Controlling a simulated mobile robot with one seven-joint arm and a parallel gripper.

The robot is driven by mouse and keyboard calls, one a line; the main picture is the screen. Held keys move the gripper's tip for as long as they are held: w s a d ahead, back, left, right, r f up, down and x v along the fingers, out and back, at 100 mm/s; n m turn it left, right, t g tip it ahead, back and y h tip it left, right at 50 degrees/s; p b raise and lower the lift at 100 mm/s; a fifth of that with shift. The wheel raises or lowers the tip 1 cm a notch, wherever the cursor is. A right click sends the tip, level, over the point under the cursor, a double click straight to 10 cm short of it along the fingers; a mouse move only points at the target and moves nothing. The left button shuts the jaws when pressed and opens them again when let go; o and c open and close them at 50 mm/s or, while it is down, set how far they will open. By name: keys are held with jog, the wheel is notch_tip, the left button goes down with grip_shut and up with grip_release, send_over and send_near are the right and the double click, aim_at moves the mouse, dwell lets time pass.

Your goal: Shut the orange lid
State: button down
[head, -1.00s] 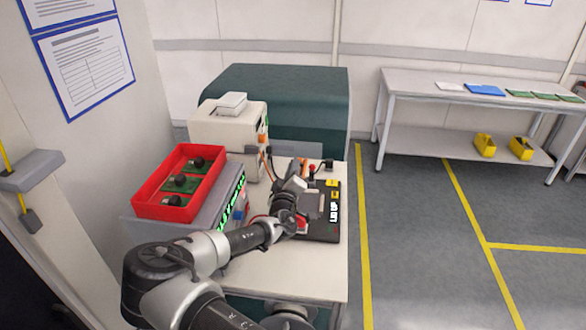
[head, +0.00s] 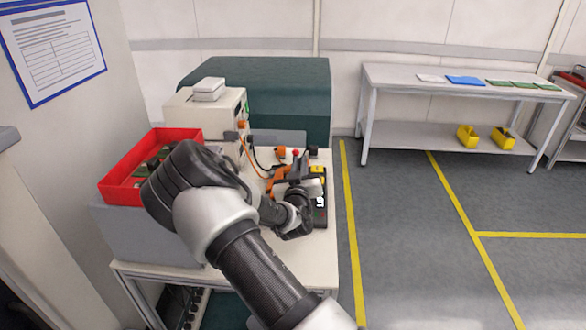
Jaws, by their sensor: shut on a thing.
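The black device (head: 321,215) with a lit display and a yellow label lies at the right side of the trolley top. The orange lid (head: 277,181) shows as a small orange piece at the device's left side, beside my fingers, and looks raised. My gripper (head: 285,183) is at this orange piece and looks shut on it. The fingertips are small and partly hidden by my wrist, so the exact contact is unclear.
A red tray (head: 120,187) stands on a grey unit at left. A beige machine (head: 207,115) with cables stands behind, before a dark green cabinet (head: 285,90). A grey table (head: 400,85) is at back right. The floor right of the trolley is clear.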

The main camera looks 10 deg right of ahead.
jog(key=shift+d+f+m+b, duration=0.25)
jog(key=shift+f+m+b, duration=0.45)
jog(key=shift+m+b, duration=0.1)
jog(key=shift+s+d+f+m+b, duration=0.1)
jog(key=shift+d+f+m+b, duration=0.05)
jog(key=shift+m+b, duration=0.35)
jog(key=shift+s+d+f+m+b, duration=0.15)
jog(key=shift+m+b, duration=0.1)
jog(key=shift+m, duration=0.35)
jog(key=shift+w+a, duration=0.1)
jog(key=c, duration=1.9)
grip_release()
jog(key=shift+a, duration=0.1)
jog(key=shift+o, duration=0.2)
jog(key=v, duration=1.7)
jog(key=shift+s+b, duration=0.2)
jog(key=shift+b, duration=0.15)
